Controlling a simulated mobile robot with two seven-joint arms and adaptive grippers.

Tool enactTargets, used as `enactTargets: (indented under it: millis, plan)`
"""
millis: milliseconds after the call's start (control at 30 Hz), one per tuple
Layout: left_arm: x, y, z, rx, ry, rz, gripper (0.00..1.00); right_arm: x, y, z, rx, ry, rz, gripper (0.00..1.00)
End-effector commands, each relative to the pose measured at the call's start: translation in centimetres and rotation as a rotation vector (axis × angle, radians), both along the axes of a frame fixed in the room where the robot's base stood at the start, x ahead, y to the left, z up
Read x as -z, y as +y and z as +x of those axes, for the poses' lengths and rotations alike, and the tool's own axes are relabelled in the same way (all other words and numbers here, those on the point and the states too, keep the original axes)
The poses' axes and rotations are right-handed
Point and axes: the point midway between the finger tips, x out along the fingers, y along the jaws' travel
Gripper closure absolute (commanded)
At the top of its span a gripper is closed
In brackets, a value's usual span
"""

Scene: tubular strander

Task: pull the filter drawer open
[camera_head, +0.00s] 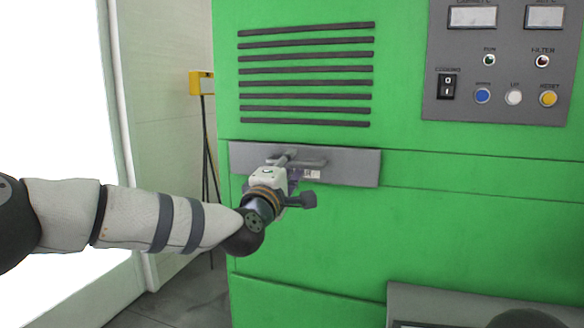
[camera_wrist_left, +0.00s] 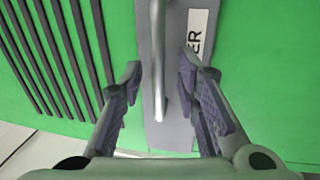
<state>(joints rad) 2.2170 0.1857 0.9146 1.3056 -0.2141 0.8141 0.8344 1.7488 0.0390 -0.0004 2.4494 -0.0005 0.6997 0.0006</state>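The filter drawer has a grey front panel (camera_head: 355,170) set in the green cabinet, below the vent slats; it looks closed. Its bar handle (camera_head: 312,162) is partly hidden by my left gripper (camera_head: 286,172) in the head view. In the left wrist view, the handle (camera_wrist_left: 158,60) runs between the two fingers of my open left gripper (camera_wrist_left: 160,82), with a gap on both sides. My right gripper is not in view.
Dark vent slats (camera_head: 305,75) are above the drawer. A control panel (camera_head: 500,60) with buttons and a switch is at upper right. A grey unit (camera_head: 430,300) stands out at lower right. A yellow box (camera_head: 201,83) on a dark stand is left of the cabinet.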

Motion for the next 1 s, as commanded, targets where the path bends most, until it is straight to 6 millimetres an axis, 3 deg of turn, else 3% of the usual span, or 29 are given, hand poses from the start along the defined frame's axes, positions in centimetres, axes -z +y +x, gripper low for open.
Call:
enactTargets:
  millis: [133, 400, 533, 567, 1000]
  plan:
    - [-0.11, -0.36, 1.20, -0.001, 0.001, 0.000, 0.70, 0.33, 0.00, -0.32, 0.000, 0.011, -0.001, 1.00]
    - [-0.39, -0.44, 1.32, 0.000, 0.000, 0.001, 0.70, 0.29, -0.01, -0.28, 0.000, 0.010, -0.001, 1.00]
    - [-0.38, -0.43, 1.32, 0.000, -0.001, 0.001, 0.98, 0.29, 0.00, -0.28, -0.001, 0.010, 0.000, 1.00]
    - [-0.38, -0.43, 1.32, 0.000, 0.000, 0.001, 1.00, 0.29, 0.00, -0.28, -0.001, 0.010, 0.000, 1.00]
    - [-0.27, -0.25, 1.45, -0.001, 0.000, 0.001, 1.00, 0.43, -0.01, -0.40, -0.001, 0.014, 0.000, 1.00]
